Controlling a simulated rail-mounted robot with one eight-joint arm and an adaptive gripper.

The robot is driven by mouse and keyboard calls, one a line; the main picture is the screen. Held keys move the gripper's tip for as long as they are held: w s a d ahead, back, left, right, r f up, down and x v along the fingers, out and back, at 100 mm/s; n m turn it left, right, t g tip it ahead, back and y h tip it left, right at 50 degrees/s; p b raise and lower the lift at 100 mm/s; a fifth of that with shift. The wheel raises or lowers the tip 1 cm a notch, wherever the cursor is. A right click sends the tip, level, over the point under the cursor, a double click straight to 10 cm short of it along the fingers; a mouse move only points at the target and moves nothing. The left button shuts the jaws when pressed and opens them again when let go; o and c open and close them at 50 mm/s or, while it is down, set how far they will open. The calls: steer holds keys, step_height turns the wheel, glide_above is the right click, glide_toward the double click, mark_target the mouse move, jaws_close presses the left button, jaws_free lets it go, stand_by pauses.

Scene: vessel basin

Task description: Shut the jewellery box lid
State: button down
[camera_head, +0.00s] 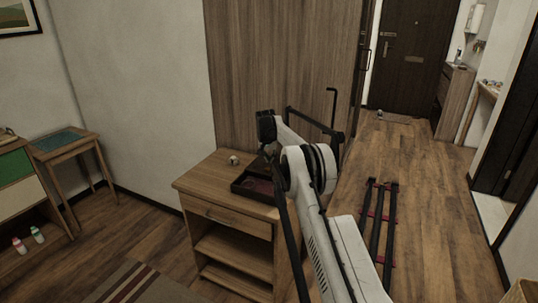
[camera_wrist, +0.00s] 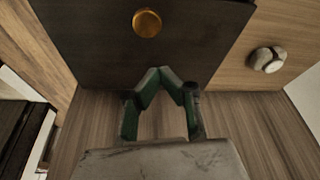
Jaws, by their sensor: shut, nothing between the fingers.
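The dark jewellery box (camera_head: 240,186) sits on top of a small wooden cabinet in the head view. Its reddish interior shows, so it is open; my arm hides its right part and the lid is hard to make out there. In the wrist view a dark flat panel with a round gold knob (camera_wrist: 147,23) fills the upper middle; it looks like the lid (camera_wrist: 90,45). My gripper (camera_wrist: 166,72) is shut and empty, its green fingertips together in front of the panel's lower edge. I cannot tell whether they touch it.
A small round white-and-dark object (camera_wrist: 267,59) is on the cabinet top, beside the box; the head view shows it too (camera_head: 234,160). A tall wooden panel (camera_head: 270,70) stands close behind the cabinet (camera_head: 225,217). The cabinet top's front left is clear.

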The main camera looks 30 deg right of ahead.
steer(key=shift+w+d+f, duration=0.1)
steer(key=shift+f, duration=0.4)
steer(key=shift+s+a+r, duration=0.2)
steer(key=shift+s+a, duration=0.1)
steer(key=shift+s, duration=0.15)
steer(key=shift+s+a, duration=0.9)
steer(key=shift+s, duration=0.3)
